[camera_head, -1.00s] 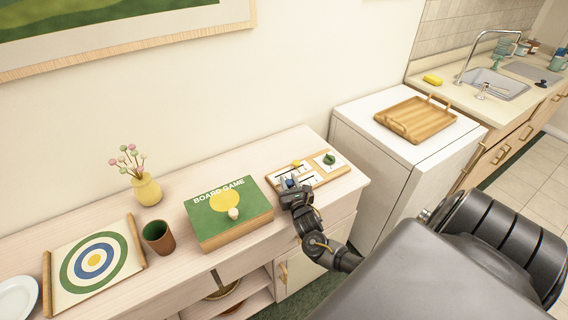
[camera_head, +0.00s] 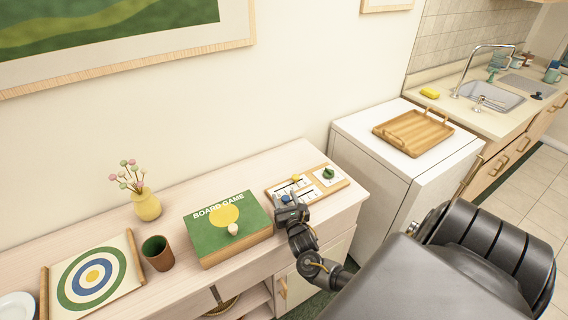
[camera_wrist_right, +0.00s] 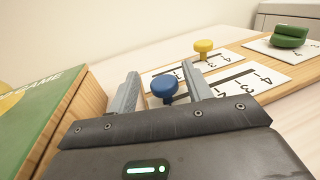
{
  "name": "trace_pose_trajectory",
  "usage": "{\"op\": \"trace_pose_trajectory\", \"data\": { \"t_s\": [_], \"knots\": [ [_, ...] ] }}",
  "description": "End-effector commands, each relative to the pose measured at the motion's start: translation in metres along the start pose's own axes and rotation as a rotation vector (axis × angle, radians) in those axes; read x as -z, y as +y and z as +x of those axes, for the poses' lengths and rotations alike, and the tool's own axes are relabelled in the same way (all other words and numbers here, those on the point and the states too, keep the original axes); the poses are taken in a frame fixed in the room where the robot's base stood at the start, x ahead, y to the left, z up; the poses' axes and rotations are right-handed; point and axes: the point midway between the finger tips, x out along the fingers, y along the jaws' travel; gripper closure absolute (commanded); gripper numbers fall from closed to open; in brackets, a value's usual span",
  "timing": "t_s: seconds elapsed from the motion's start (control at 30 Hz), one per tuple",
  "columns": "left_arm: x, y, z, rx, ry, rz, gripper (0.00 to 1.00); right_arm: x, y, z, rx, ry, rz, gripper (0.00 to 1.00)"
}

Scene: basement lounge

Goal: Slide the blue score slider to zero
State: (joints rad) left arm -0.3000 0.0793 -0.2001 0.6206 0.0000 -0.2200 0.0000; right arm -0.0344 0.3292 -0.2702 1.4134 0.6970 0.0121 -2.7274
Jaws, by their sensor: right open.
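The blue score slider (camera_wrist_right: 165,88) is a round blue knob on the wooden score board (camera_head: 316,200), on a white numbered card. In the wrist view my right gripper (camera_wrist_right: 160,83) is open, with one finger on each side of the blue knob; I cannot tell whether they touch it. The knob also shows in the head view (camera_head: 286,198), just beyond my right gripper (camera_head: 288,201). A yellow knob (camera_wrist_right: 203,46) stands farther back on the board, and a green knob (camera_wrist_right: 290,36) is at the right. Part of the card is hidden by my gripper. My left gripper is not in view.
A green board game box (camera_head: 228,221) stands close to the left of my right gripper. A brown cup (camera_head: 158,253), a yellow vase (camera_head: 146,204) and a target board (camera_head: 95,270) are farther left. A wooden tray (camera_head: 413,133) sits on the white cabinet at right.

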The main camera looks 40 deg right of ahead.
Motion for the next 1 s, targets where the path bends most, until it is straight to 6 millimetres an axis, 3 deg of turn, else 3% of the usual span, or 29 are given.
{"op": "trace_pose_trajectory", "data": {
  "t_s": [0.5,0.7,1.0],
  "knots": [
    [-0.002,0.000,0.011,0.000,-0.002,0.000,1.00,0.002,0.001,-0.090,-0.003,0.003,0.001,0.50],
    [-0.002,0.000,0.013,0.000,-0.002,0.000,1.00,0.001,0.001,-0.104,-0.002,0.001,0.000,0.50],
    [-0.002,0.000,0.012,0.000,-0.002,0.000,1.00,0.000,0.001,-0.104,-0.002,0.000,0.000,0.50]
  ]
}}
